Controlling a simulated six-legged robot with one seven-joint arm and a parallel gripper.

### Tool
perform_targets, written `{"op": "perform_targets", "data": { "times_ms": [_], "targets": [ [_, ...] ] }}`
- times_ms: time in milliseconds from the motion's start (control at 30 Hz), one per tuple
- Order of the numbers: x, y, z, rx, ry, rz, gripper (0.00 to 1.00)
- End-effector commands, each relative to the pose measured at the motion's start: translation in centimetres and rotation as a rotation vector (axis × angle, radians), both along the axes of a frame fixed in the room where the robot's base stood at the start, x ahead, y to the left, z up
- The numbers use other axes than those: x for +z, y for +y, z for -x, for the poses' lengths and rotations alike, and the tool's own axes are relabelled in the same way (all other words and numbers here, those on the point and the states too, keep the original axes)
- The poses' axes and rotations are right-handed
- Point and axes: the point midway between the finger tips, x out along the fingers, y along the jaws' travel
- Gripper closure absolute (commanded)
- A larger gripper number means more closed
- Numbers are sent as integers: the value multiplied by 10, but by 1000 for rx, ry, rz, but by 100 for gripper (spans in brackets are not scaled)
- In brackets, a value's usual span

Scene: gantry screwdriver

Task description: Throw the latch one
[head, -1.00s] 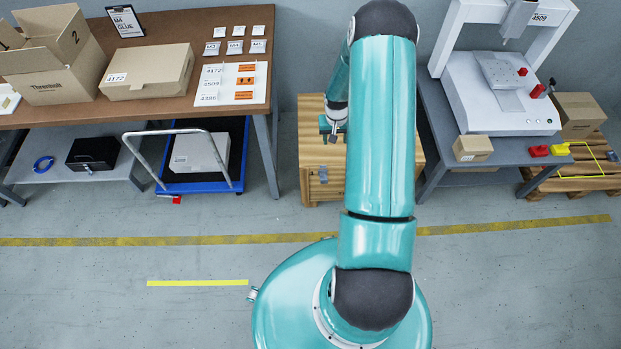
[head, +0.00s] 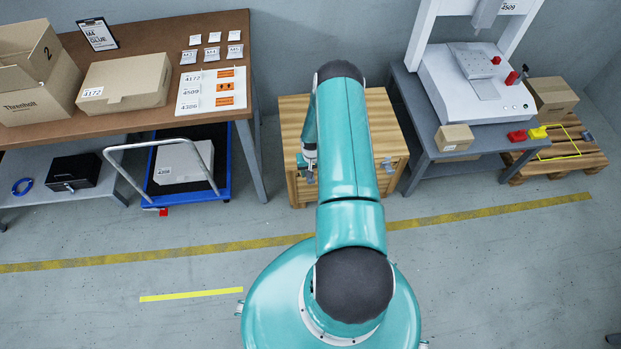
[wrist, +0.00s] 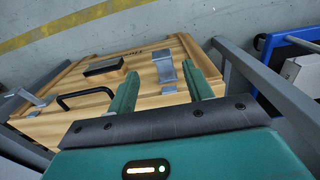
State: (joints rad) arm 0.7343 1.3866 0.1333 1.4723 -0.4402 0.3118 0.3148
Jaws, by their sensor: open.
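A wooden crate (head: 390,125) stands against the wall behind my arm; it also shows in the wrist view (wrist: 110,125). In the wrist view, one grey metal latch (wrist: 166,70) is on its front face, in the gap between my fingers as seen there. A second latch (wrist: 36,101) is at the left, beyond the black handle (wrist: 86,97). My gripper (wrist: 161,70) is open, with two green fingers pointing toward the crate. I cannot tell whether it touches the latch. In the head view my arm hides the crate's middle, and one latch (head: 388,165) shows right of it.
A workbench (head: 130,125) with boxes stands at left, with a blue trolley (head: 222,150) under it. A grey table (head: 420,120) with a white gantry machine (head: 480,85) is at right, beside a pallet (head: 575,155). The floor in front is clear.

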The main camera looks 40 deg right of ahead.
Motion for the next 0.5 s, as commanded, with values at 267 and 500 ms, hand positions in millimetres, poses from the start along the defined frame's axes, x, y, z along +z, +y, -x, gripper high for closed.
{"op": "perform_targets", "data": {
  "times_ms": [267, 500],
  "targets": [
    [-42, 3, -2, 4, 0, -1, 49],
    [-52, 3, -3, 3, 0, 0, 49]
  ]
}}
